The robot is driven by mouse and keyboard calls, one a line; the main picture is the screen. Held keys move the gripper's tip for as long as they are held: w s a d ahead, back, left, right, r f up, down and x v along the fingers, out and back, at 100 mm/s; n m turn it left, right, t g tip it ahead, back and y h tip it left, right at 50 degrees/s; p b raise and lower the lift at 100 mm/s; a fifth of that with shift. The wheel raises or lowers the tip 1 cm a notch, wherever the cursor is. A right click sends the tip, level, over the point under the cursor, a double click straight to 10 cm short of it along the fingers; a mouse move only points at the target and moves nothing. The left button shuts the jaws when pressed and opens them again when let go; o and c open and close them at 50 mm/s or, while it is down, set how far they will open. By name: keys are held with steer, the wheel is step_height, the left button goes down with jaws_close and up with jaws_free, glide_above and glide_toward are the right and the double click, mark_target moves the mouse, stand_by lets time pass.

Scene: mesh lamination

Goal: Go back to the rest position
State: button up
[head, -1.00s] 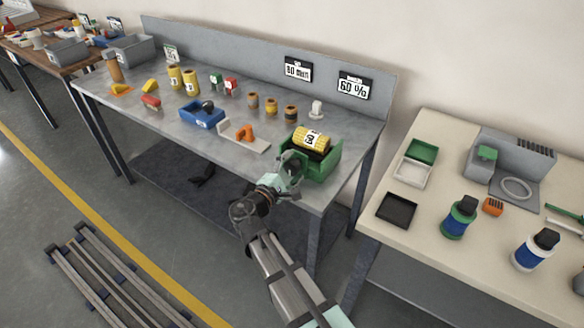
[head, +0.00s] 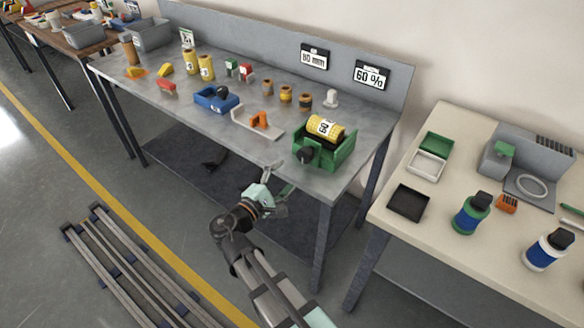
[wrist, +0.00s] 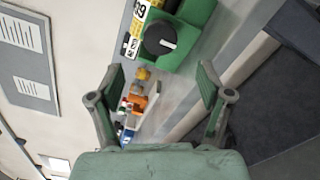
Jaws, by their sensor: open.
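My gripper (head: 272,185) is open and empty in the head view, just off the front edge of the grey metal bench (head: 190,98). In the wrist view my gripper (wrist: 160,92) shows both fingers wide apart with nothing between them touching. The green holder (head: 335,160) with a yellow roll (head: 325,127) and a black knob (head: 305,155) stands on the bench's right front part, apart from my gripper. The green holder also shows at the top of the wrist view (wrist: 196,32), with its dark knob (wrist: 159,39).
The bench holds a blue device (head: 215,98), an orange clamp on a pale plate (head: 259,119), and several rolls. A cream table (head: 440,235) with bottles and trays stands at right. Rails (head: 125,265) lie on the floor at left.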

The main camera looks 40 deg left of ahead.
steer(key=shift+s, duration=0.65)
steer(key=w+d+f+m+g+h, duration=0.1)
steer(key=d+f+m+g+h, duration=0.85)
steer(key=d+f, duration=2.25)
steer(key=s+d+f+m+g+y, duration=0.2)
steer(key=s+d+f+m+g, duration=0.2)
steer(key=d, duration=0.4)
steer(key=s+d+f+m+g+y, duration=0.3)
steer(key=s+d+f+m+g, duration=0.2)
steer(key=s+d, duration=0.3)
steer(key=s+d+f+m+g+y, duration=0.3)
steer(key=s+d+f+m+g, duration=0.2)
steer(key=d, duration=0.4)
steer(key=shift+s+d+g, duration=0.4)
steer(key=shift+s+g, duration=0.25)
steer(key=shift+s, duration=0.1)
